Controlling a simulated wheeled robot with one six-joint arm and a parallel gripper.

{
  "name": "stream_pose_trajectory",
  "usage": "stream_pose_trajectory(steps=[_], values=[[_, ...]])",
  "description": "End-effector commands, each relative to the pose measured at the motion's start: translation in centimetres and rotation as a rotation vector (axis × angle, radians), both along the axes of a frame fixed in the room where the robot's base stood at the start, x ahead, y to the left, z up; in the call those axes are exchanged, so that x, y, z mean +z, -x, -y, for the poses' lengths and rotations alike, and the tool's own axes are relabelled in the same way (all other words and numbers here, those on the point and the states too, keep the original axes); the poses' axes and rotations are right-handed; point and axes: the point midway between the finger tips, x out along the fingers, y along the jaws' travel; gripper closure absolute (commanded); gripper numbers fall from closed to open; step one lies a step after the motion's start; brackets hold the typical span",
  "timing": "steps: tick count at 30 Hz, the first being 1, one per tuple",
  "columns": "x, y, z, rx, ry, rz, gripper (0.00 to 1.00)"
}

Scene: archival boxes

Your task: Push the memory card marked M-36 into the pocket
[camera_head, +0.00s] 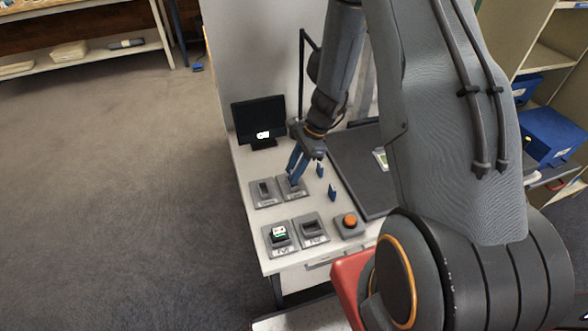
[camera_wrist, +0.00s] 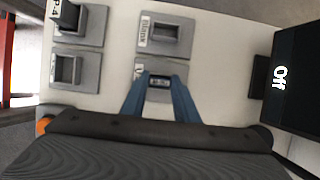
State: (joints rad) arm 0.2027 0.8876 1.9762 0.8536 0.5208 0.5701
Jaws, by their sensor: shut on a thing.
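My gripper (camera_head: 294,178) reaches down over a grey pocket block (camera_head: 303,190) on the white bench. In the wrist view, the blue fingers of my gripper (camera_wrist: 159,78) are closed around a small dark piece (camera_wrist: 159,84) with a pale centre, which seems to be the memory card. No M-36 mark can be read on it. The block (camera_wrist: 178,67) lies right below the fingertips, and its label is mostly covered by a finger. I cannot tell how deep the card sits in the pocket.
Beside it are another pocket block (camera_head: 264,193), one with a white-topped item (camera_head: 279,236), an empty-looking one (camera_head: 313,231) and an orange button (camera_head: 350,220). A monitor (camera_head: 259,121) reading "Off" stands behind.

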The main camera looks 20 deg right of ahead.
Motion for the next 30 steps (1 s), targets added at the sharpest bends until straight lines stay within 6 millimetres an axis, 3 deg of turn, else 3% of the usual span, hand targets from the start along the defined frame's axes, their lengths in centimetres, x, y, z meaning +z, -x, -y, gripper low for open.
stream_pose_trajectory(steps=[5, 6, 10, 30], values=[[0.01, 0.01, 0.0, 0.0, 0.0, 0.0, 0.94], [0.01, 0.01, 0.0, 0.0, 0.0, 0.0, 0.71], [0.01, 0.01, 0.0, 0.0, 0.0, 0.0, 0.51], [0.68, 0.03, 0.0, 0.001, 0.0, 0.0, 0.51]])
